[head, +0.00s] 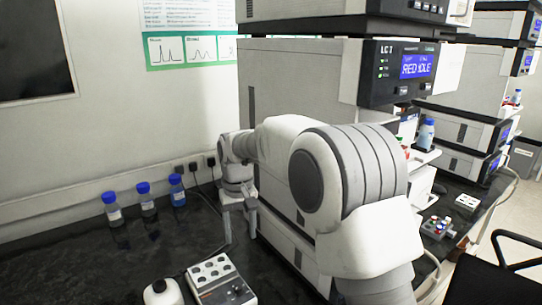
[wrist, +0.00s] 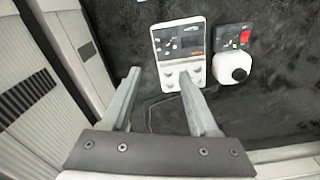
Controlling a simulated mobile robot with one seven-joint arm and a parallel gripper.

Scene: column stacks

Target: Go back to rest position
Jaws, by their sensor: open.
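My gripper (head: 239,225) hangs fingers down over the black bench (head: 85,262), close to the left side of the instrument stack. In the wrist view my gripper (wrist: 160,88) has its two fingers spread wide with nothing between them. A white device with round wells (wrist: 180,50) lies on the bench beyond the fingertips, and the right finger overlaps its near edge in that view. The same device with wells (head: 219,280) is at the bottom of the head view. My arm covers much of the stack's front.
The instrument stack labelled LC 1 (head: 300,85) stands right beside my gripper. Three blue-capped bottles (head: 147,202) stand by the wall at left. A white rounded object (head: 163,292) sits left of the device. A small block with vials (head: 437,228) and a chair (head: 505,265) are at right.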

